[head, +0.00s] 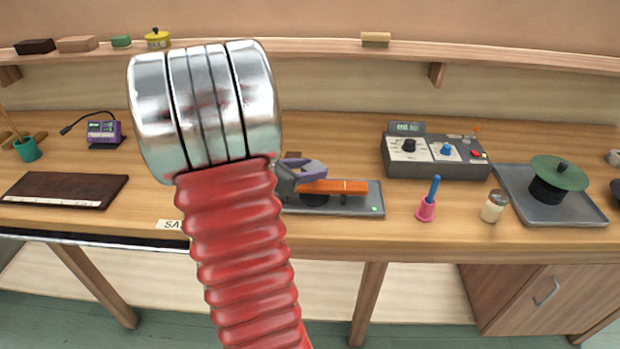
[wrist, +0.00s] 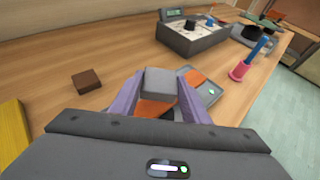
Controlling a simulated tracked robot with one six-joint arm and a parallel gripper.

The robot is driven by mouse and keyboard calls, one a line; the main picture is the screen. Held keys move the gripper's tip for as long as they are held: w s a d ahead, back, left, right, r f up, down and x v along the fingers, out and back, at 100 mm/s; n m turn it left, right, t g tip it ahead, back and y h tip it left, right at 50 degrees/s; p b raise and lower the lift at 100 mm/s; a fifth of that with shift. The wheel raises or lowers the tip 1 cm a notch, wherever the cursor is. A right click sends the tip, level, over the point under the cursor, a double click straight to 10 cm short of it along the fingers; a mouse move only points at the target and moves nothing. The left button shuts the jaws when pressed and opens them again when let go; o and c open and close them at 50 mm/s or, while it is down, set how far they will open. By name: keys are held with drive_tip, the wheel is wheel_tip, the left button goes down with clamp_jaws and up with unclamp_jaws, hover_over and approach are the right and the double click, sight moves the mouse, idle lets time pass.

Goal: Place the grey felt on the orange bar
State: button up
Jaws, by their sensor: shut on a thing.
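The grey felt (wrist: 160,82) is a small block held between the two purple fingers of my gripper (wrist: 158,92) in the wrist view. The orange bar (wrist: 155,107) shows below and beyond the felt there. In the head view the orange bar (head: 345,187) lies along a grey tray (head: 372,204), and my gripper (head: 318,168) is over its left part. I cannot tell whether the felt touches the bar.
A grey control box (head: 437,160) stands behind and right of the bar. A pink holder with a blue handle (head: 426,208) and a cream shaker (head: 494,207) stand right of the tray. A dark brown block (wrist: 87,80) lies left of my gripper in the wrist view.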

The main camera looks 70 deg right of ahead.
sight(309, 187)
drive_tip(key=shift+f, duration=1.85)
drive_tip(key=o, duration=1)
drive_tip(key=shift+f, duration=0.1)
drive_tip(key=v, duration=1.2)
